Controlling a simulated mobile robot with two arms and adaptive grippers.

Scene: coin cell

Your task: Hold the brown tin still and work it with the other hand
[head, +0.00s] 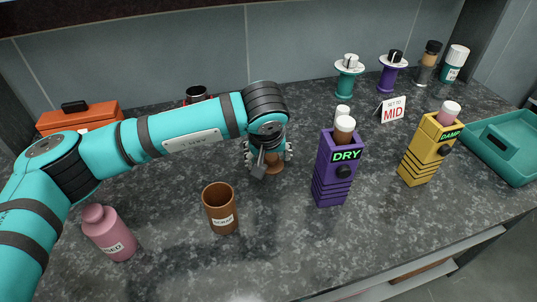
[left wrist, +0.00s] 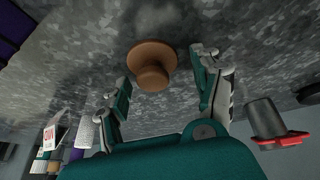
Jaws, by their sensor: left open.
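A small brown tin (head: 273,164) stands on the counter under my left gripper, partly hidden by it in the head view. In the left wrist view the tin (left wrist: 152,64) shows as a round, stepped brown shape with a wide flange and a narrower part. My left gripper (head: 267,160) is open, with its fingers (left wrist: 166,76) to either side of the tin in the wrist view. I see clear gaps between the fingers and the tin. My right gripper is not in view.
A brown SCRAP cup (head: 221,209) and pink bottle (head: 109,233) stand in front. A purple DRY box (head: 335,180) is right of my gripper, with a yellow DAMP box (head: 428,150) and teal tray (head: 503,145) beyond. A MID sign (head: 392,110) and spools stand behind.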

